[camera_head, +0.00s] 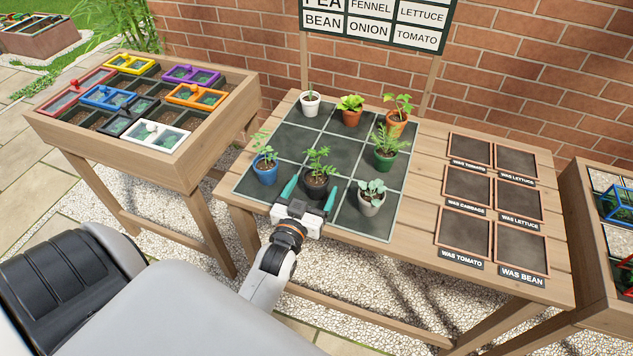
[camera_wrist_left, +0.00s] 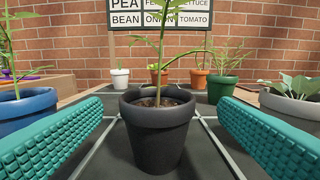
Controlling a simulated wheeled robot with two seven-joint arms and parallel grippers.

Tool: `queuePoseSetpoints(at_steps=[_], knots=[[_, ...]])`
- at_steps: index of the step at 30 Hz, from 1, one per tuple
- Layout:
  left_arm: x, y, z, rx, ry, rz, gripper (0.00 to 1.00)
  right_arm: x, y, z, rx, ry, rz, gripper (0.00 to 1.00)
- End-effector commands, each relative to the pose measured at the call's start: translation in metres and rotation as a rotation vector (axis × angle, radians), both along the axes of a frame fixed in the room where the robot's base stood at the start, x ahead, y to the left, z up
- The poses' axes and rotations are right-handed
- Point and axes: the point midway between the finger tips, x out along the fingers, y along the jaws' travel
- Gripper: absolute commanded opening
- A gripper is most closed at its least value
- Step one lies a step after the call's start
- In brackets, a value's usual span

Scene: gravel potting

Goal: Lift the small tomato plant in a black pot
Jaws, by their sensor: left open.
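The small tomato plant in a black pot (camera_head: 317,186) stands upright on the front middle of the dark grid mat (camera_head: 338,212). In the left wrist view the black pot (camera_wrist_left: 157,130) is centred between the fingers, with its stem rising out of the top of the picture. My left gripper (camera_head: 309,198) is open, its two teal fingers on either side of the pot. In the left wrist view a gap shows between the pot and each finger (camera_wrist_left: 160,135). My right gripper is not in view.
A blue pot (camera_head: 265,172) stands close on the left and a grey-white pot (camera_head: 371,199) close on the right. A green pot (camera_head: 384,158) stands behind right. White, orange-brown and orange pots line the back row. Framed dark squares (camera_head: 467,186) lie further right.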

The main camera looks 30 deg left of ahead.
Motion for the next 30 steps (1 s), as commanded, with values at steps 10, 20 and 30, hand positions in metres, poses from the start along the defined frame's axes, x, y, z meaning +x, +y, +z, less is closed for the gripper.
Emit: queuePoseSetpoints(at_steps=[10,20,30], knots=[[0.037,0.011,0.002,0.000,-0.001,-0.001,0.83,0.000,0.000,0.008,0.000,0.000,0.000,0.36],[0.057,0.016,-0.001,0.000,0.001,0.000,0.83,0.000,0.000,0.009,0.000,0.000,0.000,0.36],[0.056,0.016,-0.001,0.000,0.001,0.000,0.44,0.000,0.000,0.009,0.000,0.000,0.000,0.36]])
